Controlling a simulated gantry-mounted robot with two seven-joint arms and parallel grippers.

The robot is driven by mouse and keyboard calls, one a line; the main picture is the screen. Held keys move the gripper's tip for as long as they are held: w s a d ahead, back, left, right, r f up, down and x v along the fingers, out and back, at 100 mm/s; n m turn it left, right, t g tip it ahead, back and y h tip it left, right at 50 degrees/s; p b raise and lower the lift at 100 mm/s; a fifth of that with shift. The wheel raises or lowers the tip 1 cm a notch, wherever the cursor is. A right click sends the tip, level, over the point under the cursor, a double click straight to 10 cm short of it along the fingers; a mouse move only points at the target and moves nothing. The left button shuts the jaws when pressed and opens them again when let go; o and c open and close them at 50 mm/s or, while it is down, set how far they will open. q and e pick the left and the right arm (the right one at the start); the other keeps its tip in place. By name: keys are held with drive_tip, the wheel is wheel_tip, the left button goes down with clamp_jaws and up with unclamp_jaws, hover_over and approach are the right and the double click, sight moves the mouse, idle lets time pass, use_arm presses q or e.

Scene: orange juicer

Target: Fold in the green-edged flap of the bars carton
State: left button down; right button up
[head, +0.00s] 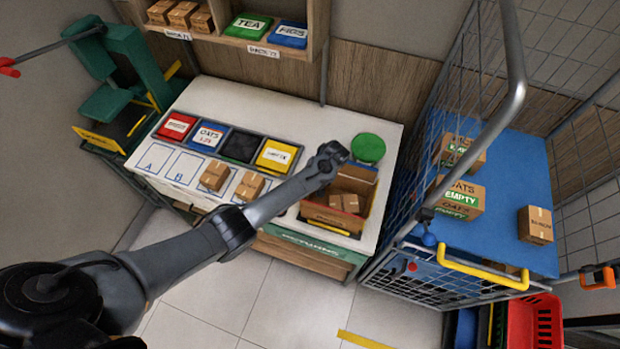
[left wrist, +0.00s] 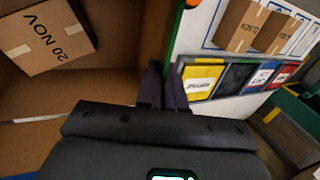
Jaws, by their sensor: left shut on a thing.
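The open carton (head: 312,213) stands at the right front of the white table, with small brown boxes (head: 350,203) inside. A thin green edge (left wrist: 178,35) runs just beyond the fingers. The held part is mostly hidden by the fingers. A box marked 20 NOV (left wrist: 48,38) lies inside the carton. My right gripper is not in view.
A round green disc (head: 368,148) lies behind the carton. Coloured bins (head: 240,146) and two small boxes (head: 232,181) are left of it on the table (head: 300,112). A wire cage trolley (head: 440,265) with cartons stands close on the right.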

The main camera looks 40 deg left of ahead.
use_arm(q)
drive_tip(key=shift+d+f+y, duration=0.1)
drive_tip(key=shift+d+y, duration=0.05)
drive_tip(key=shift+y, duration=0.35)
drive_tip(key=c, duration=1.3)
unclamp_jaws()
drive_tip(key=shift+c, duration=0.2)
drive_tip(key=b+v, duration=0.1)
drive_tip(key=v, duration=1)
drive_tip(key=shift+w, duration=0.25)
drive_tip(key=shift+f, duration=0.1)
